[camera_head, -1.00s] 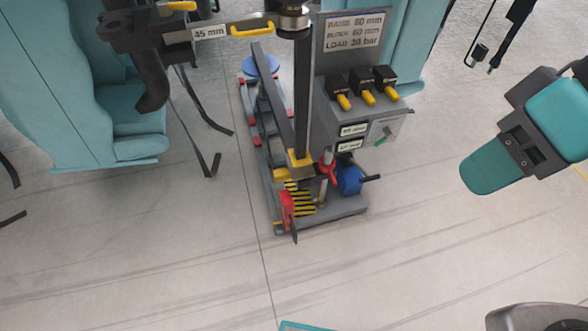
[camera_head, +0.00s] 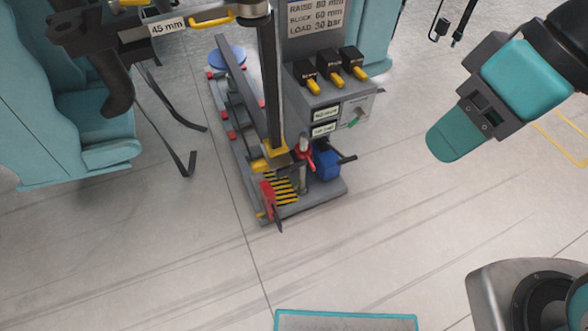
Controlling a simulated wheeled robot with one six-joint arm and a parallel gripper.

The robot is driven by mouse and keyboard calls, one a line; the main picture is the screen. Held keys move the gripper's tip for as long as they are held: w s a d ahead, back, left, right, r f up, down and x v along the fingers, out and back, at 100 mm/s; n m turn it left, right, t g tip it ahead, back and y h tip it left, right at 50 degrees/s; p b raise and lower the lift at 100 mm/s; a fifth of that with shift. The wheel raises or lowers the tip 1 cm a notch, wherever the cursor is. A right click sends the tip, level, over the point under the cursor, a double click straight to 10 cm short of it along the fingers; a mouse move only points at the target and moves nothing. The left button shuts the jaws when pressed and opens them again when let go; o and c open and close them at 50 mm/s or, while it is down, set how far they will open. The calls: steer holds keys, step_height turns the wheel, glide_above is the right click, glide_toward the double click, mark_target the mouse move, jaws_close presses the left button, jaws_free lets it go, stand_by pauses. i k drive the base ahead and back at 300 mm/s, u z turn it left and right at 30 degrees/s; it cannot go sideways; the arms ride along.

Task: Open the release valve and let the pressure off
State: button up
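A grey jack cart (camera_head: 335,192) with a dark upright post stands on the floor at upper middle. A small red handle (camera_head: 305,156) sits at the post's foot, beside a blue cylinder (camera_head: 327,164) with a dark lever. A red upright piece (camera_head: 267,197) stands at the cart's front by yellow-black stripes. No part is readably marked as the release valve, so I cannot tell which it is. My gripper (camera_head: 458,138), teal and dark grey, hangs at the right, well apart from the cart. I see nothing held; its finger gap is not visible.
A grey control box (camera_head: 335,92) with yellow-tipped black switches stands behind the post, under a sign (camera_head: 315,15) reading "LOAD 30 bar". Teal seats (camera_head: 60,110) flank the cart. Dark straps hang at the left. The floor (camera_head: 190,260) in front is clear.

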mark_target(361, 115)
steer(key=k, duration=0.5)
steer(key=z, duration=0.7)
steer(key=i, duration=0.8)
steer(key=u, duration=0.45)
